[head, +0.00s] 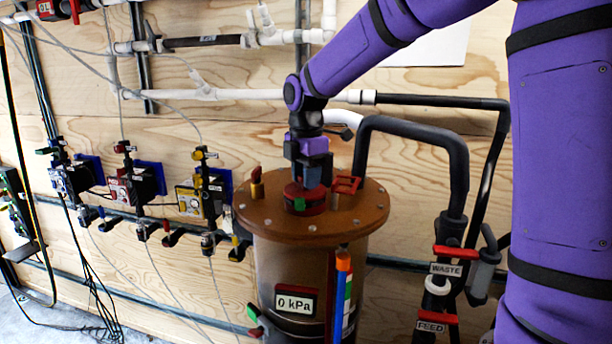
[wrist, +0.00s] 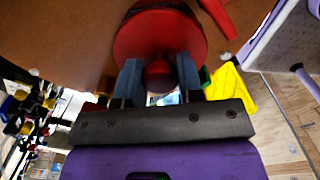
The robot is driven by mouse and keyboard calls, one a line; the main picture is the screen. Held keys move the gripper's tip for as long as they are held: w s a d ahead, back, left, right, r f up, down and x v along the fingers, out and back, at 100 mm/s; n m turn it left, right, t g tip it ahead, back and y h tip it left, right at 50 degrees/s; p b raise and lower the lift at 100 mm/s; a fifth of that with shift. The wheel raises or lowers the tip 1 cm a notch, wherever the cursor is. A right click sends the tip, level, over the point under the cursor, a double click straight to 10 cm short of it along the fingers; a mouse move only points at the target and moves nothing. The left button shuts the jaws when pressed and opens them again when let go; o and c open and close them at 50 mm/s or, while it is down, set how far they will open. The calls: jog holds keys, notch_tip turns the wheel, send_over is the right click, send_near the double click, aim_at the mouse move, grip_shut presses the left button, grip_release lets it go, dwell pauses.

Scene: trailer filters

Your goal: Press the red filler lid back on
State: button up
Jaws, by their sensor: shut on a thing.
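The red filler lid (head: 305,200) is a round disc on the brown top plate (head: 345,217) of the cylindrical tank. My gripper (head: 306,180) points down from above it. In the wrist view the lid (wrist: 195,40) fills the upper middle, and its red knob (wrist: 159,75) sits between my two blue-grey fingers (wrist: 159,82). The fingers are shut on the knob. The lid's underside and the filler opening are hidden, so I cannot tell whether the lid is fully seated or slightly raised.
A red bracket-like handle (head: 347,185) stands just right of the lid, and an orange-brown fitting (head: 257,184) stands to its left. A thick black pipe (head: 455,165) arches at the right. A 0 kPa gauge (head: 294,302) is on the tank's front. Small valves line the wall at left.

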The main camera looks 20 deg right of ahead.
dwell(0.8)
jog(key=o, duration=1.5)
jog(key=shift+r, duration=3.45)
grip_shut()
jog(key=shift+f, duration=2.25)
